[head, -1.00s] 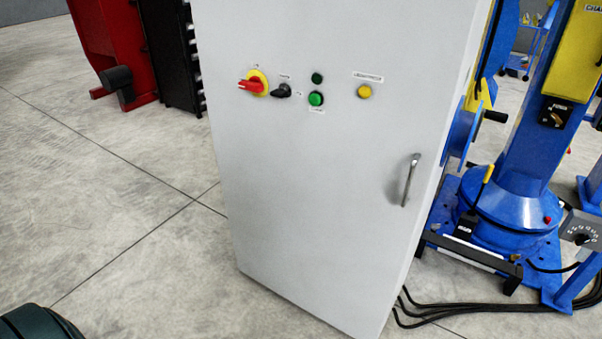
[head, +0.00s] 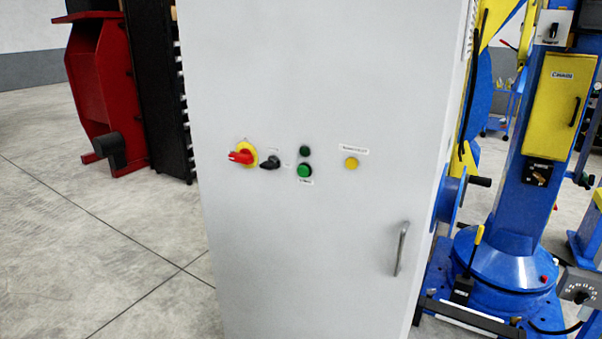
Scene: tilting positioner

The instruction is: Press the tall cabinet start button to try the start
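The tall grey cabinet (head: 300,240) stands upright in the middle of the head view, its front facing me. A bright green button (head: 304,171) with a small label under it sits on the front. A dark green round lamp or button (head: 305,151) is just above it. To the left are a red rotary handle on a yellow disc (head: 243,155) and a black knob (head: 270,162). A yellow round button or lamp (head: 351,163) is to the right. The labels are too small to read. Neither of my grippers shows in the view.
A metal door handle (head: 401,248) sticks out at the cabinet's lower right. A blue and yellow machine (head: 510,255) stands to the right. A red machine (head: 100,95) and a black rack (head: 155,90) stand behind at the left. The floor at the left is clear.

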